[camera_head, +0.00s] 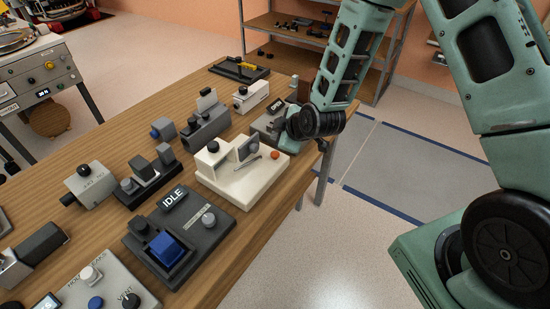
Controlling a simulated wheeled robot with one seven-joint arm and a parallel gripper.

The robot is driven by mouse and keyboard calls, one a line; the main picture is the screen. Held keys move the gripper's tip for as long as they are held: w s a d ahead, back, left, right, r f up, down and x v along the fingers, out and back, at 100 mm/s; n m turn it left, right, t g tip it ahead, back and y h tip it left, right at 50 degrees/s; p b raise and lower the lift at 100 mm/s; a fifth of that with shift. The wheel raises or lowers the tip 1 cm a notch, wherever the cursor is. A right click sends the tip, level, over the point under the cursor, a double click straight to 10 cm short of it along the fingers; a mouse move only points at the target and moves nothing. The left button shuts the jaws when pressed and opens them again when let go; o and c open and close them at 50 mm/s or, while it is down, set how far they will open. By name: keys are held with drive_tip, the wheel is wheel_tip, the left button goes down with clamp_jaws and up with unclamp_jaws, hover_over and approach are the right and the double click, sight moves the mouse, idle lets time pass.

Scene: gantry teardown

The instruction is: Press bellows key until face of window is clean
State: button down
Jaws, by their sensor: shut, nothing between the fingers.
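A cream unit (238,183) stands near the table's right edge. It carries a black round knob (213,146), an upright grey plate with a round disc (247,149), a thin rod and an orange button (275,154). No label shows which part is the bellows key or the window, and I cannot tell whether any face is clean. My gripper (284,140) is at the end of the green arm, just behind and right of the cream unit, by a grey box (268,124). It is shut and empty; its fingertips are hard to make out, and contact is unclear.
The wooden table (236,268) holds several devices: a dark panel reading IDLE with a blue key (168,250), a grey panel marked VENT (108,285), and grey blocks (205,125). Shelves (283,30) stand behind. Open floor (300,260) lies right of the table.

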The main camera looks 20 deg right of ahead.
sight(278, 156)
drive_tip(key=shift+f+b, duration=1.3)
drive_tip(key=shift+f, duration=0.8)
drive_tip(key=shift+f, duration=0.1)
drive_tip(key=shift+f+b, duration=0.3)
drive_tip(key=shift+b, duration=0.15)
drive_tip(key=shift+f+b, duration=0.5)
drive_tip(key=shift+f, duration=0.05)
idle(0.7)
drive_tip(key=shift+r, duration=0.15)
drive_tip(key=shift+r+p, duration=0.6)
drive_tip(key=shift+r, duration=0.2)
drive_tip(key=shift+r+p, duration=1.7)
drive_tip(key=shift+r, duration=0.85)
